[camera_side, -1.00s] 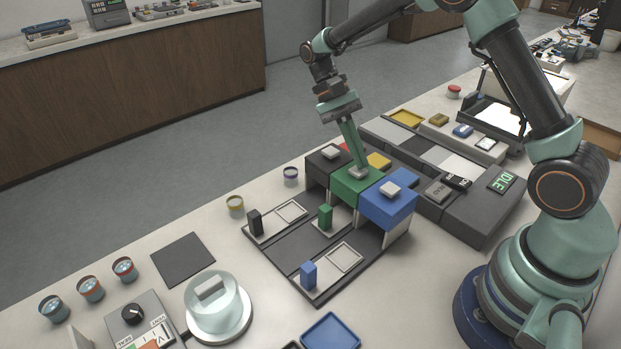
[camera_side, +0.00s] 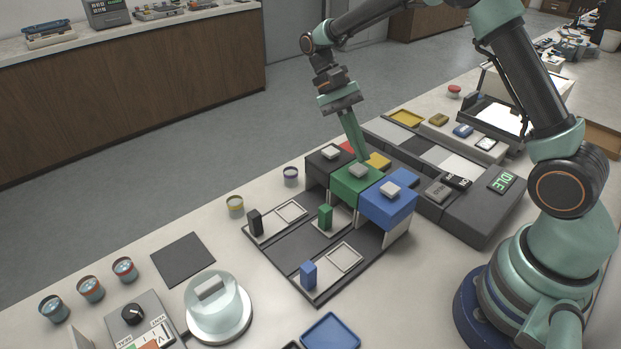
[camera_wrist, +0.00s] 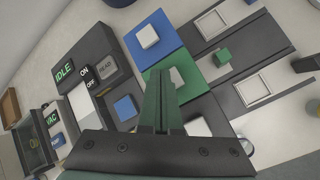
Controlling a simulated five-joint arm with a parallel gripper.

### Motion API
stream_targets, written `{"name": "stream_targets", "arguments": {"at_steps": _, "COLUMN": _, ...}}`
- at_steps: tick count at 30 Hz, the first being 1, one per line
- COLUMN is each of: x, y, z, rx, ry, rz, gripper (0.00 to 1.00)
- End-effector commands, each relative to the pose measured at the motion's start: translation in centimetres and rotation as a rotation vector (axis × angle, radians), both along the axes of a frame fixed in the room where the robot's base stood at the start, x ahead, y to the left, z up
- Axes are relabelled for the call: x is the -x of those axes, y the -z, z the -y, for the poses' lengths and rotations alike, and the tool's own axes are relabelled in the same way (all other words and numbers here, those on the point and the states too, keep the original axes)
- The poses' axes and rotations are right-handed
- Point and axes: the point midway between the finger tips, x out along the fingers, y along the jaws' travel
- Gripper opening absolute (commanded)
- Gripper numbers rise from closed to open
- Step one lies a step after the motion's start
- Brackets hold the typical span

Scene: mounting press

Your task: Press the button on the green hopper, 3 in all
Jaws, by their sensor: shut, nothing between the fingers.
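The green hopper (camera_side: 352,186) stands between a dark hopper and a blue hopper, with a pale square button (camera_side: 358,171) on its top. In the wrist view the green hopper (camera_wrist: 193,70) shows beyond my fingers, which partly cover its button (camera_wrist: 177,77). My gripper (camera_side: 362,159) is shut and empty, its green fingers pointing down. The fingertips are close above the button, toward its far side, and appear apart from it. In the wrist view my fingertips (camera_wrist: 160,72) overlap the hopper's top.
The blue hopper (camera_side: 388,206) and dark hopper (camera_side: 322,170) flank it closely, each with a pale button. Small trays with black, green and blue blocks lie in front. A dark console (camera_side: 480,210) behind reads IDLE.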

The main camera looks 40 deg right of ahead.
Motion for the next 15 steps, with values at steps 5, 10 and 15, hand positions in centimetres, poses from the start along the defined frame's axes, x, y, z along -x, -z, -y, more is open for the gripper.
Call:
{"name": "stream_targets", "arguments": {"at_steps": 5, "x": 0.0, "y": -0.1, "z": 0.0, "rx": 0.0, "ry": 0.0, "rz": 0.001, "gripper": 0.0}}
{"name": "stream_targets", "arguments": {"at_steps": 10, "x": -0.1, "y": -1.4, "z": 0.0, "rx": 0.0, "ry": 0.0, "rz": 0.004, "gripper": 0.0}}
{"name": "stream_targets", "arguments": {"at_steps": 15, "x": -0.1, "y": -2.9, "z": 0.0, "rx": 0.0, "ry": 0.0, "rz": 0.004, "gripper": 0.0}}
